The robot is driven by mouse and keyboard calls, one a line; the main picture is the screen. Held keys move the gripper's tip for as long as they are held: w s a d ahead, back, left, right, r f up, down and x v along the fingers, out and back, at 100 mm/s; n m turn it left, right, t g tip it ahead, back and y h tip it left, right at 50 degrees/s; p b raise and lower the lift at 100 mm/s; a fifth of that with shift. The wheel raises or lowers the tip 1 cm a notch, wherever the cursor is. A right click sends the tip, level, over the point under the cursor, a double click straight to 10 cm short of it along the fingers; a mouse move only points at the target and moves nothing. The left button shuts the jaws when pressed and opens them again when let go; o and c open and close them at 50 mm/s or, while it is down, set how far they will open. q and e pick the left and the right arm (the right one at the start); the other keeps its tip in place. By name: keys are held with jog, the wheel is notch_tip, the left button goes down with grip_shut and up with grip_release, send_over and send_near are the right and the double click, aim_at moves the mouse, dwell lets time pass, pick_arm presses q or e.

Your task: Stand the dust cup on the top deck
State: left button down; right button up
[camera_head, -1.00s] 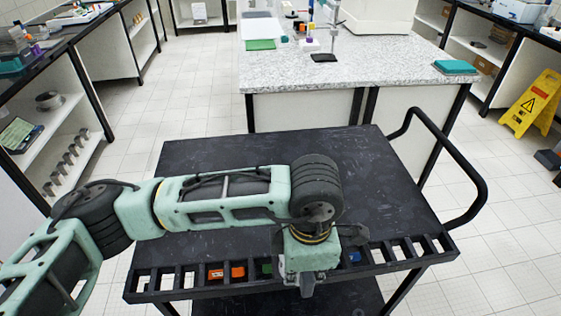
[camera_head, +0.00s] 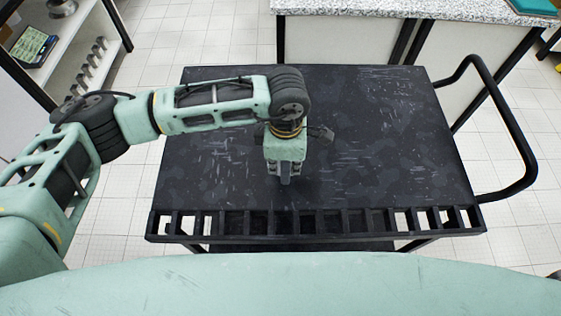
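The top deck (camera_head: 390,150) is the dark, scuffed upper surface of a black cart. My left arm comes in from the left, and its gripper (camera_head: 286,178) points down over the middle of the deck. The fingers are small and dark against it, so I cannot tell whether they are open or shut, or whether they touch the deck. I cannot make out a dust cup; anything below the wrist is hidden or too dark to tell. My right gripper is not in view.
A slotted rail (camera_head: 330,222) runs along the deck's near edge. A black push handle (camera_head: 515,150) curves out at the right. A speckled-top bench (camera_head: 420,10) stands behind the cart. The deck is bare to the right of my arm.

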pick_arm(q)
jog(key=shift+w+a+f, duration=0.4)
jog(key=shift+w+a, duration=0.1)
notch_tip(320, 180, down, 4)
jog(key=shift+p, duration=0.9)
jog(key=c, duration=2.5)
grip_release()
jog(key=shift+f+b, duration=0.25)
jog(key=shift+b, duration=0.05)
jog(key=o, duration=0.5)
